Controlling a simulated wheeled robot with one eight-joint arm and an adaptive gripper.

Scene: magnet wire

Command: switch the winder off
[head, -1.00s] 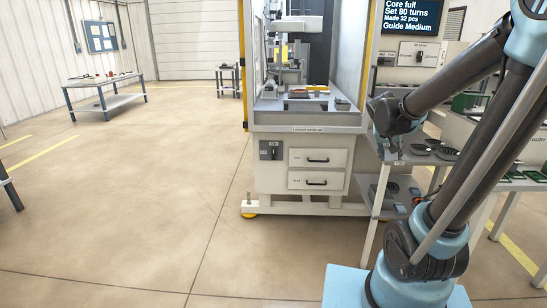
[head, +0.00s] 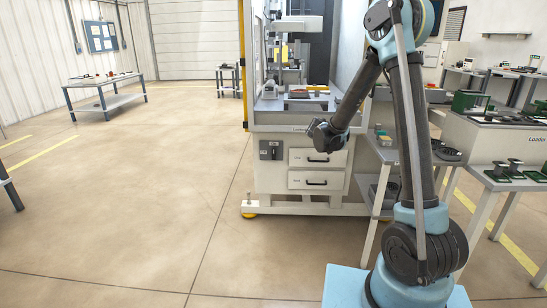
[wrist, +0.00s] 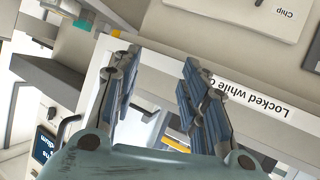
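The winder (head: 258,112) is a tall pale machine with yellow posts, standing at the centre of the head view. On its lower front, left of two drawers, is a dark rotary switch (head: 270,151) on a grey plate; its label and knob setting are too small to read surely. My gripper (head: 318,136) is in front of the winder's upper drawer area, right of the switch and apart from it. In the wrist view my gripper (wrist: 155,62) has its two fingers spread with nothing between them. The switch cannot be made out in the wrist view.
The drawers (head: 318,158) have dark handles. A side table (head: 388,152) with dark round parts stands right of the winder. A white plate reading "Locked while" (wrist: 250,92) shows upside down in the wrist view. The floor left of the winder is clear.

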